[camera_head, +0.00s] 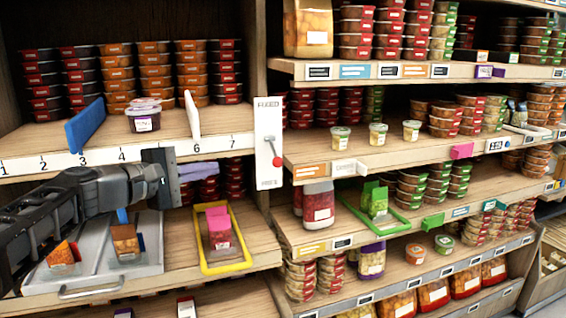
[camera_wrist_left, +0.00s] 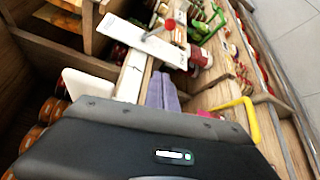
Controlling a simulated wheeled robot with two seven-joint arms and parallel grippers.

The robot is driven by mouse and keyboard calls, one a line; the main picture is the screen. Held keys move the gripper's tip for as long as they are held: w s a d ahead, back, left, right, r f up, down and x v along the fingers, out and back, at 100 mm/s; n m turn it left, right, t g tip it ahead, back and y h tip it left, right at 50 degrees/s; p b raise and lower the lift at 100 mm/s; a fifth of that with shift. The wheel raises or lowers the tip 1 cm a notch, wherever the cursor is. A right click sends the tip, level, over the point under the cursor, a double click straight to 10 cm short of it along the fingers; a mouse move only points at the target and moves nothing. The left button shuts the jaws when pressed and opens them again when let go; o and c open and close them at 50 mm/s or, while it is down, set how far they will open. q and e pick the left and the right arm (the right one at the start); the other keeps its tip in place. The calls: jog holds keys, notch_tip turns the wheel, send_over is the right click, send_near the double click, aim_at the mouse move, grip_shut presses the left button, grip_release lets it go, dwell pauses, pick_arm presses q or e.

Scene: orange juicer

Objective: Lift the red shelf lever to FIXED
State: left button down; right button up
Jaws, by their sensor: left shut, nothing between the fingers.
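The red shelf lever (camera_head: 277,161) is mounted on a white upright plate (camera_head: 264,120) on the post between two shelf bays. Its red knob hangs low, pointing down and slightly right, near the plate's lower label. The plate's small lettering is hard to read. In the left wrist view the red knob (camera_wrist_left: 170,23) and white plate (camera_wrist_left: 140,40) show near the top. My left gripper (camera_head: 216,170) has lavender fingers, shut and empty. It points right, below the numbered shelf edge, left of the lever and apart from it. In the wrist view the fingers (camera_wrist_left: 162,90) lie together. My right gripper is not in view.
The numbered shelf edge (camera_head: 106,155) lies just above my gripper, with a blue divider (camera_head: 85,125) and a white divider (camera_head: 192,114) on it. A yellow-framed tray (camera_head: 228,266) and a grey tray (camera_head: 94,283) sit below. Stocked shelves fill the right.

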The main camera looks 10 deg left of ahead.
aim_at(274, 152)
pick_arm(q)
jog(key=w+d, duration=0.2)
jog(key=d, duration=0.1)
jog(key=w+d+p, duration=0.1)
jog(key=w+d, duration=0.1)
jog(key=d, duration=0.1)
jog(key=w+d+p, duration=0.1)
jog(key=w+d, duration=0.2)
jog(key=shift+d+f, duration=0.1)
jog(key=shift+f, duration=0.25)
dwell(0.4)
